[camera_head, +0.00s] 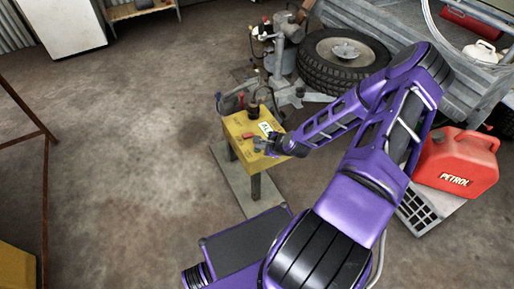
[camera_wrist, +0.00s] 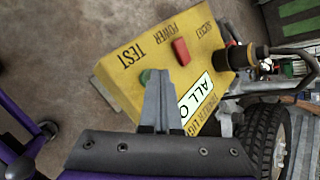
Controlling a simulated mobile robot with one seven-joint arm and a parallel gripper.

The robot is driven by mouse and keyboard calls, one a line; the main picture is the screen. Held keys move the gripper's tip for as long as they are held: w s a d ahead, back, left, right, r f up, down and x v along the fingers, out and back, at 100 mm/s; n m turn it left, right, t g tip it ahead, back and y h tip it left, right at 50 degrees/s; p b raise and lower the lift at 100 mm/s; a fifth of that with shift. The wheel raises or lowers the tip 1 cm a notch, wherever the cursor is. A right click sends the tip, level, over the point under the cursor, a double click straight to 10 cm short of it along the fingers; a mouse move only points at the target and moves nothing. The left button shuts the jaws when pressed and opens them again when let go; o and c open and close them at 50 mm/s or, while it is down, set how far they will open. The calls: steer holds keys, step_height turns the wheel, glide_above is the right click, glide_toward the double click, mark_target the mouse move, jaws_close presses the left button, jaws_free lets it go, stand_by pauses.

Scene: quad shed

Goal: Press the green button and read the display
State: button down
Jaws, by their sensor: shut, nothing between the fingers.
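The yellow tester box (camera_head: 236,122) stands on a post in the head view. In the wrist view the box (camera_wrist: 118,78) is close, with TEST, POWER and SOCKET lettering. The green button (camera_wrist: 145,75) sits beside TEST, partly hidden behind my shut, empty gripper (camera_wrist: 158,74). The fingertips are at the button; I cannot tell if they press it. A red switch (camera_wrist: 181,52) is by POWER. The white display (camera_wrist: 195,97) is lit with a green edge and reads "ALL O", the rest hidden by the finger. In the head view my gripper (camera_head: 264,144) is over the box's near side.
A black plug (camera_wrist: 237,56) with a cable is at the box's socket end. A tyre (camera_head: 342,62), a metal trailer and a red petrol can (camera_head: 456,162) stand to the right. The concrete floor left of the box is clear.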

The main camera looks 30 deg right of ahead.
mark_target(260, 152)
steer(key=shift+r, duration=0.1)
steer(key=shift+r+p, duration=0.65)
steer(key=shift+r, duration=0.15)
step_height(260, 152, up, 5)
steer(key=p, duration=0.3)
steer(key=shift+p, duration=0.35)
stand_by(0.4)
